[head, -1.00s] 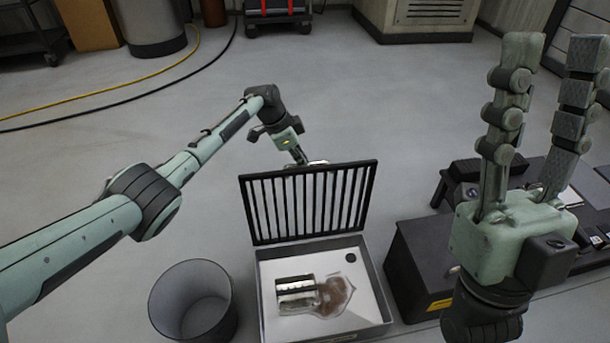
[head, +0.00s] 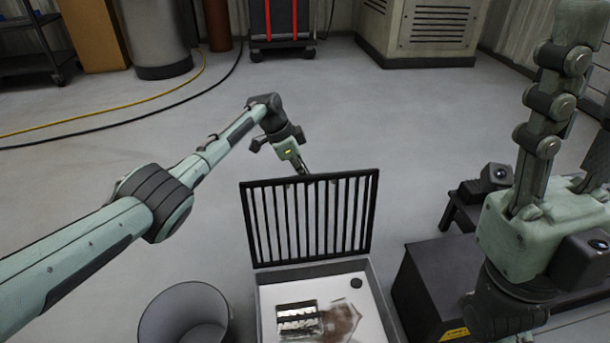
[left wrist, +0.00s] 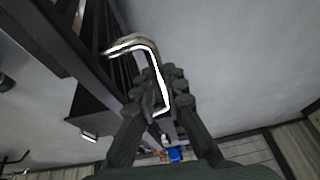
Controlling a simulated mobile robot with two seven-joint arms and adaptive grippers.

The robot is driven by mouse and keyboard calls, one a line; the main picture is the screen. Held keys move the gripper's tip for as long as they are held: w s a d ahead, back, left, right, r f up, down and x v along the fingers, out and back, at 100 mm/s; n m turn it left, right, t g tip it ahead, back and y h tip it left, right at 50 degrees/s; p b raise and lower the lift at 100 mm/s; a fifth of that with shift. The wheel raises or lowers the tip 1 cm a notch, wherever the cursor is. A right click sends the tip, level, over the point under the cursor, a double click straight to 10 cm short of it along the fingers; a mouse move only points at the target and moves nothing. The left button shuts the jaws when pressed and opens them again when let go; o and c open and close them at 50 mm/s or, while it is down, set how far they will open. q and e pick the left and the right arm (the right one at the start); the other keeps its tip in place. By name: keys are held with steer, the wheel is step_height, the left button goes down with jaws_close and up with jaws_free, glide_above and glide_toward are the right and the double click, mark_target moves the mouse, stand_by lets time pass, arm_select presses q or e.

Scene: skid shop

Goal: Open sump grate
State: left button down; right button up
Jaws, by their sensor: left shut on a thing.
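The black barred sump grate (head: 254,225) stands raised, close to upright, at the back edge of the open sump box (head: 383,305). My left gripper (head: 304,172) is at the grate's top edge, behind it in the head view. In the left wrist view the gripper (left wrist: 160,105) is shut on a shiny metal handle (left wrist: 133,43) on the grate's bars (left wrist: 90,50). Inside the sump are a metal ribbed part (head: 297,318) and a brownish stain.
A grey round bin (head: 186,315) stands left of the sump. A dark box (head: 430,285) and a low bench with a black device (head: 494,177) are at the right. Hoses (head: 110,98) cross the floor at the back left. The floor behind the grate is clear.

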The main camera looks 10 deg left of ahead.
arm_select(q)
steer(key=shift+a+f, duration=0.2)
steer(key=shift+a, duration=0.25)
steer(key=c, duration=1.6)
jaws_free()
steer(key=shift+s, duration=0.1)
steer(key=shift+d, duration=0.15)
steer(key=shift+d+r, duration=0.1)
steer(key=shift+r, duration=0.05)
steer(key=v, duration=1.2)
